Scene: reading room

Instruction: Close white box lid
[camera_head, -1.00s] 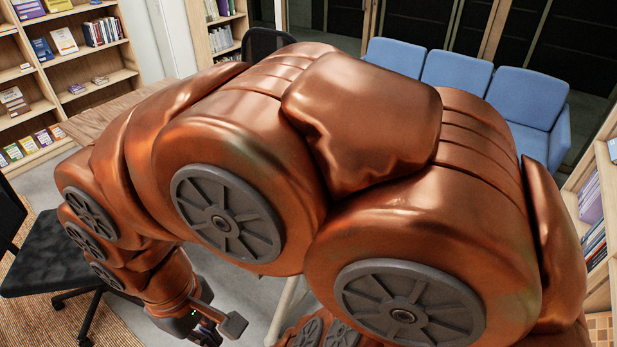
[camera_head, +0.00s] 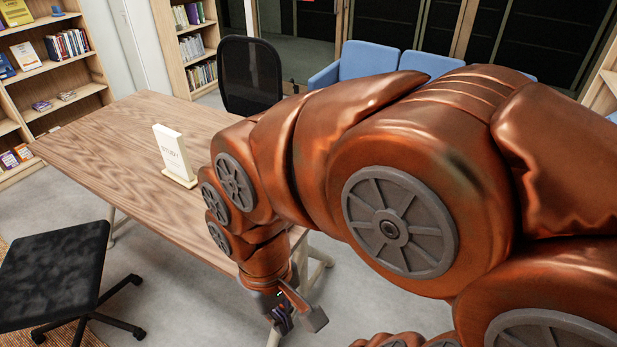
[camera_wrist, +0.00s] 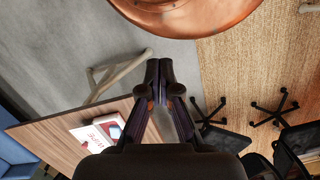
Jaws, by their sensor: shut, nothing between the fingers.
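No white box with a lid can be made out for certain in either view. In the wrist view, a white and red item (camera_wrist: 98,132) with lettering lies on the wooden table; I cannot tell whether it is a box. My gripper (camera_wrist: 159,72) is shut and empty, with its fingertips together above the floor beside the table edge. In the head view my gripper (camera_head: 281,316) hangs low past the near edge of the table, and my arm hides part of the tabletop.
The wooden table (camera_head: 105,150) carries an upright white STUDY sign (camera_head: 174,152). A black chair (camera_head: 52,268) stands at the front left and another black chair (camera_head: 250,75) behind the table. Blue seats (camera_head: 370,62) and bookshelves (camera_head: 60,50) line the back. Grey floor (camera_head: 180,310) is open in front.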

